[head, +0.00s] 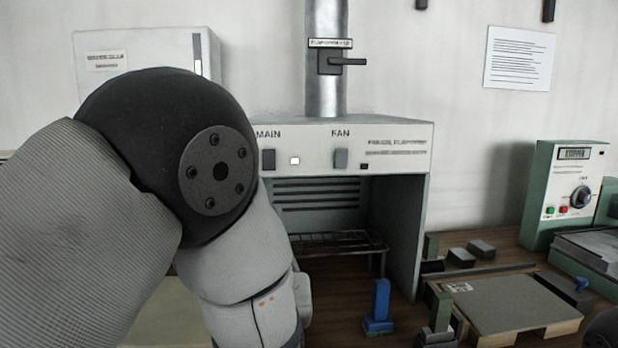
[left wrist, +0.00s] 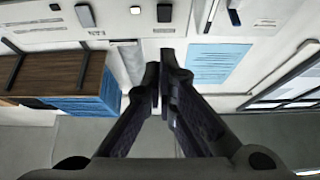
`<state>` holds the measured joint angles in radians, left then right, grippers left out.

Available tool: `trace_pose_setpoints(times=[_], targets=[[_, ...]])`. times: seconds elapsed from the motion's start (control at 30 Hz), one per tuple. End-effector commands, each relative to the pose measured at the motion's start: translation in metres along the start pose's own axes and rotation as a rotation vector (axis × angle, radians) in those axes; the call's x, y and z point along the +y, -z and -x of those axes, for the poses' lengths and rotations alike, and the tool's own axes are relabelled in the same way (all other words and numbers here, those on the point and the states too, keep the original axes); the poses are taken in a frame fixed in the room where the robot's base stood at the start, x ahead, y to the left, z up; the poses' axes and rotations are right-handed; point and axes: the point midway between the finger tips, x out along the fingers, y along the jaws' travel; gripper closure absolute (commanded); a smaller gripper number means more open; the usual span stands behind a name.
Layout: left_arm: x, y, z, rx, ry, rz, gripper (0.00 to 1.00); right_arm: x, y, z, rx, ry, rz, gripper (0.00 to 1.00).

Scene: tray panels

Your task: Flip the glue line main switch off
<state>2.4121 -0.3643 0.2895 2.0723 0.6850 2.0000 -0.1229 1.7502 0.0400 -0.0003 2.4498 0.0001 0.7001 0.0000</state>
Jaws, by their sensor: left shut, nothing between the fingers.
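The switch marked MAIN (head: 268,159) is a dark rocker on the front of a grey hood (head: 408,141); which way it is tipped is not clear. A pale square lamp (head: 295,160) sits right of it, then the FAN switch (head: 340,158). The hood's other lettering is too small to read. In the left wrist view, the panel seems upside down, with a dark switch (left wrist: 164,12) that looks like MAIN at the top. My left gripper (left wrist: 160,72) is shut and empty, pointing towards the panel, apparently apart from it. In the head view my left arm hides that gripper.
A vertical duct (head: 325,85) with a black handle rises from the hood. A white box (head: 140,58) hangs at left. A blue stamp-like block (head: 379,308), a grey board (head: 510,303) and a green device with a dial (head: 567,190) stand on the bench at right.

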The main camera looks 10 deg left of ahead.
Motion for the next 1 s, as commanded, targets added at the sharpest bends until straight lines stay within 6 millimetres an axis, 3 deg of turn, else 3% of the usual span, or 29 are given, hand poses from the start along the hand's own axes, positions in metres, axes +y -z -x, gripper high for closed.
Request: trace_pose_setpoints(times=[0.43, 0.57, 0.67, 0.93, 1.0], targets=[[0.0, 0.005, -0.008, 0.017, 0.007, 0.012, 1.0, 0.0, -0.001, -0.001, -0.005, 0.0, 0.0, 1.0], [-0.002, 0.005, -0.03, 0.019, 0.011, 0.014, 1.0, 0.0, -0.003, -0.003, -0.013, 0.0, 0.0, 1.0], [-0.001, -0.005, -0.043, -0.002, 0.01, 0.013, 1.0, 0.001, -0.014, -0.016, -0.058, -0.002, 0.0, 1.0], [0.0, 0.007, -0.1, 0.022, 0.007, 0.011, 1.0, 0.001, -0.015, -0.018, -0.064, -0.002, 0.0, 1.0], [0.0, -0.003, -0.109, 0.015, 0.005, 0.009, 1.0, 0.001, -0.018, -0.021, -0.077, -0.003, 0.0, 1.0]])
